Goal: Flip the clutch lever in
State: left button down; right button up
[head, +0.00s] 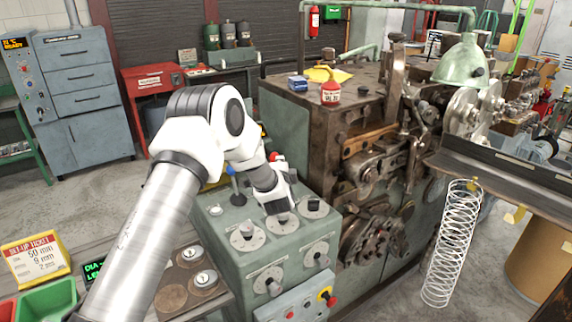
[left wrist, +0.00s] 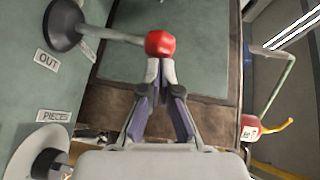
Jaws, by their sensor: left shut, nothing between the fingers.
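The clutch lever shows in the left wrist view as a dark round base with a grey rod (left wrist: 115,35) and a red ball knob (left wrist: 160,43). An OUT label (left wrist: 47,61) lies beside the base. My left gripper (left wrist: 160,72) is shut and empty, its fingertips right at the near side of the red knob; I cannot tell whether they touch. In the head view the red knob (head: 274,157) shows just past my left wrist, which hides the rod and base. My right gripper is not in view.
The green control box (head: 225,222) carries several dials and a blue-knobbed lever (head: 231,170) at its left. The machine (head: 300,115) stands behind, with a red bottle (head: 330,94) and yellow cloth on top. A wire spring (head: 452,245) hangs at right.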

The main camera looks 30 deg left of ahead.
pick_arm(q)
jog(key=shift+g, duration=0.3)
jog(key=shift+w+a+r+p, duration=0.2)
jog(key=shift+w+a+p, duration=0.15)
jog(key=shift+a, duration=0.45)
jog(key=shift+w+a+r+p, duration=0.15)
jog(key=shift+w+a+p, duration=0.2)
jog(key=shift+a, duration=0.5)
jog(key=shift+w+a+r+p, duration=0.2)
jog(key=shift+w+a+p, duration=0.15)
jog(key=shift+a, duration=0.45)
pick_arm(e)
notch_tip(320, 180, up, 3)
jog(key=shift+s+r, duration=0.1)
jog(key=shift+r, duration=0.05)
pick_arm(q)
jog(key=shift+a, duration=0.1)
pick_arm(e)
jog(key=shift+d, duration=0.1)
pick_arm(q)
jog(key=shift+r, duration=0.1)
